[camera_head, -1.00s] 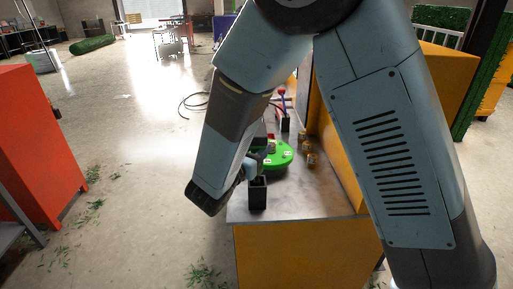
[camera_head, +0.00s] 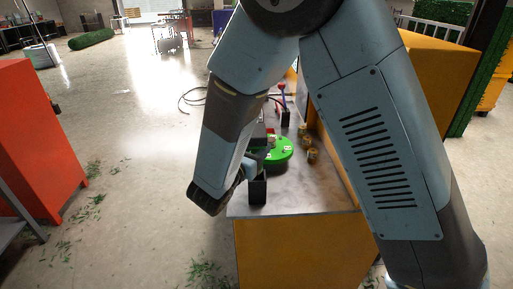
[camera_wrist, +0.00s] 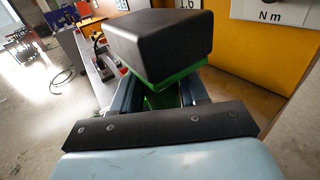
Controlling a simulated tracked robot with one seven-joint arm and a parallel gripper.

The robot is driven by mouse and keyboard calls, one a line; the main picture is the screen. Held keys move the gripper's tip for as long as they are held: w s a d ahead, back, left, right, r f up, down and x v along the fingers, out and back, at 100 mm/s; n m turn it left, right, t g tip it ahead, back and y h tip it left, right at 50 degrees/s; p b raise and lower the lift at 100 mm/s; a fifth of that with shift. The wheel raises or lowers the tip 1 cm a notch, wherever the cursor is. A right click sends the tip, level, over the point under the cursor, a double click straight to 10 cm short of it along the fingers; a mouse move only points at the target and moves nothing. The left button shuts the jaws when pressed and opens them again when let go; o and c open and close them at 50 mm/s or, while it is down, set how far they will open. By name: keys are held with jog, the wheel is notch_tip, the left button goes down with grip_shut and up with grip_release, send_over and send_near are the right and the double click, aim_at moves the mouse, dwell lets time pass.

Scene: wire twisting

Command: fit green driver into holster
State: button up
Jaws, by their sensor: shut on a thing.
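The green driver (camera_wrist: 172,98) is between the two fingers of my gripper (camera_wrist: 160,98) in the wrist view. Its large black block end (camera_wrist: 160,42) faces the wrist camera and hides the rest of it. My gripper is shut on the green driver.
A second black holder (camera_head: 286,118) with a red-topped tool stands farther back. A yellow panel (camera_head: 335,170) bounds the bench's right side.

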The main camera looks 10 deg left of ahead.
jog(key=shift+f, duration=2.55)
jog(key=o, duration=1.4)
jog(key=shift+f, duration=0.1)
jog(key=shift+s, duration=0.1)
jog(key=v, duration=1.3)
jog(key=shift+s+a, duration=0.25)
jog(key=shift+s, duration=0.05)
